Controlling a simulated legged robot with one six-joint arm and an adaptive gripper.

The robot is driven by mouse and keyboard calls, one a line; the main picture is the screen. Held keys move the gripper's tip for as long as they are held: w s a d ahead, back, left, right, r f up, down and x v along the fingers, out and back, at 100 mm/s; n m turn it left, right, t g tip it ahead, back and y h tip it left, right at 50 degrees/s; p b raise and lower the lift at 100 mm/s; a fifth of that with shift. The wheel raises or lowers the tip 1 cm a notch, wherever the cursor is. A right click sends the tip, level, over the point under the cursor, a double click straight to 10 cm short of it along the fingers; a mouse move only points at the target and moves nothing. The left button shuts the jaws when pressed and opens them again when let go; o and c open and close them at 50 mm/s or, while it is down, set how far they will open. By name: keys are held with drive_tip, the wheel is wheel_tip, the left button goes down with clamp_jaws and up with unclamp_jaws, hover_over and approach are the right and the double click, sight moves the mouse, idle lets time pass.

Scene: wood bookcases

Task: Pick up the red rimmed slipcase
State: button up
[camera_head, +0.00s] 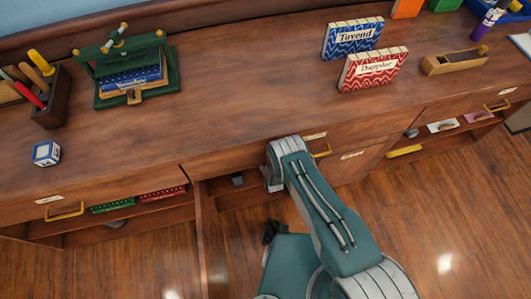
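A red patterned slipcase (368,75) with a cream label reading roughly "Dappler" stands upright on the wooden bench top, right of centre. It fits the red slipcase best, though its rim is hard to make out. A blue patterned slipcase (347,45) labelled "Tavend" stands just behind it and to its left. My arm rises from the bottom of the view to the bench's front edge. A small dark part below the bench looks like my gripper (271,231). It is well apart from both slipcases, and its fingers are too small to read.
A green press (120,95), a tool holder (57,99) and a blue-white cube (46,153) stand at left. The bench middle (235,90) is clear.

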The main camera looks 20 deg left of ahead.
drive_tip(key=shift+a, duration=0.15)
drive_tip(key=shift+c, duration=0.3)
clamp_jaws()
drive_tip(key=shift+w+r, duration=0.1)
drive_tip(key=shift+r, duration=0.1)
